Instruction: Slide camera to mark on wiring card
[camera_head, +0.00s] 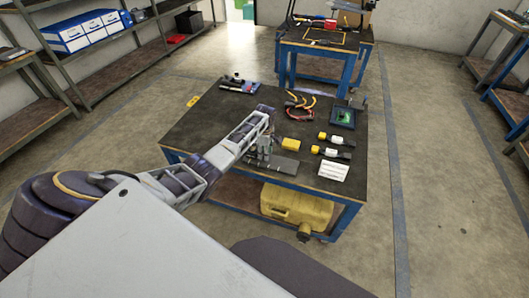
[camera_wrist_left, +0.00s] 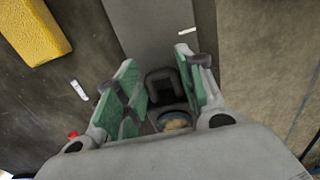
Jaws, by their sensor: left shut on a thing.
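My left gripper (camera_head: 263,157) reaches down over the near part of the dark-topped table. In the left wrist view its green-padded fingers (camera_wrist_left: 164,96) are shut around a small dark part (camera_wrist_left: 165,82), which looks like the camera; the fingers hide much of it. A flat grey strip (camera_wrist_left: 150,25) runs under and beyond it, with a short white mark (camera_wrist_left: 187,31) at its right edge. The strip also shows in the head view (camera_head: 286,166). The white wiring card (camera_head: 333,171) lies to its right; its print is too small to read. My right gripper is not visible.
A yellow block (camera_head: 291,144) lies close beyond the strip. Yellow-and-black items (camera_head: 335,139), a red and yellow cable bundle (camera_head: 299,107) and a dark tray with a green board (camera_head: 344,117) lie farther back. A yellow case (camera_head: 297,206) sits on the lower shelf.

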